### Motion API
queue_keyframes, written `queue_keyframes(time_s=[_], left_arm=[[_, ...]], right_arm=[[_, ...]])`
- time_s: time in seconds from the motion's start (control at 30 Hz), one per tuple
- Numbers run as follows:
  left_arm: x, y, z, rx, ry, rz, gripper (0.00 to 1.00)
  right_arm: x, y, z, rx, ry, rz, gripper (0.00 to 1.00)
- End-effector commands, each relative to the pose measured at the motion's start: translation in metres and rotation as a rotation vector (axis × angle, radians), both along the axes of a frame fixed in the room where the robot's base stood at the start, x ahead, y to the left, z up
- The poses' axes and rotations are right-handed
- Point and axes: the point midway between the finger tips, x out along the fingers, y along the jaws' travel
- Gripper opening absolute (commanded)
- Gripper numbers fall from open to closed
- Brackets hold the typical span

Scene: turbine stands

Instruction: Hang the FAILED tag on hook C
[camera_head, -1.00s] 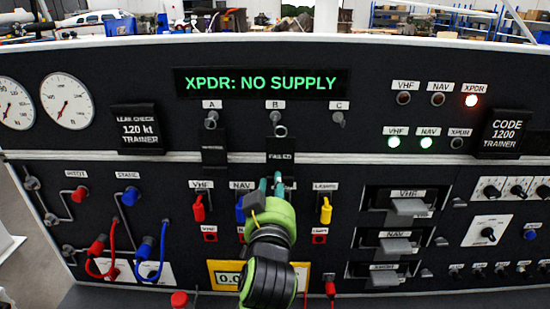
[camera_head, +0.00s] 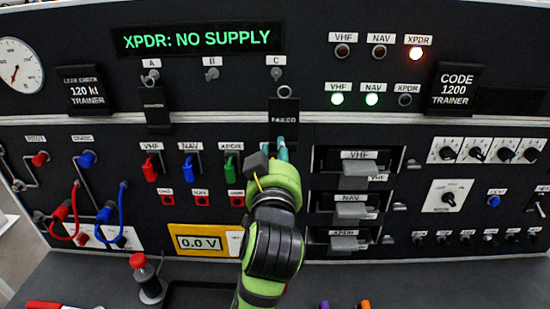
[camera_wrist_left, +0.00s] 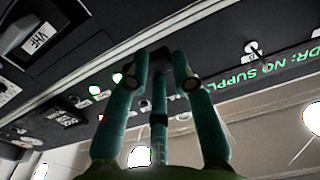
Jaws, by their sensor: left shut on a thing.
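The black FAILED tag (camera_head: 283,131) is upright in front of the panel, just below hook C (camera_head: 276,73). Its ring (camera_head: 284,92) shows slightly below and right of the hook's knob; I cannot tell whether it touches the hook. My left gripper (camera_head: 281,150), with teal fingers, is shut on the tag's lower end. In the left wrist view the fingers (camera_wrist_left: 160,75) close around a dark piece of the tag, whose face is hidden. My right gripper is not in view.
Hook B (camera_head: 211,74) is empty. Another black tag (camera_head: 156,106) hangs below hook A (camera_head: 150,76). The display (camera_head: 197,39) reads XPDR: NO SUPPLY. Right of my gripper, module handles (camera_head: 356,168) stick out.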

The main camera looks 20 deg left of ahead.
Motion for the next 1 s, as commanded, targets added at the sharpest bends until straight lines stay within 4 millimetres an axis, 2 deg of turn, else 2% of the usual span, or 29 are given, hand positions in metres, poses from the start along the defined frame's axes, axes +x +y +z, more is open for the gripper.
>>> queue_keyframes(time_s=[0.3, 0.37, 0.47, 0.7, 1.0], left_arm=[[0.025, 0.008, 0.001, 0.002, -0.001, 0.001, 0.00], [0.031, 0.010, 0.001, 0.001, 0.000, 0.002, 0.00], [0.038, 0.011, 0.001, 0.001, 0.000, 0.001, 0.00], [0.045, 0.013, 0.001, -0.001, 0.000, 0.001, 0.00], [0.045, 0.013, 0.001, -0.001, 0.000, 0.001, 0.00]], right_arm=[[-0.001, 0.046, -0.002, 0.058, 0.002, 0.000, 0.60], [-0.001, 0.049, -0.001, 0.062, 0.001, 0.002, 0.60], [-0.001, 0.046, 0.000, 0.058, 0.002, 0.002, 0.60], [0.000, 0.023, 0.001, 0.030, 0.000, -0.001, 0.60], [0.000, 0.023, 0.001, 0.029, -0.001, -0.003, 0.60]])
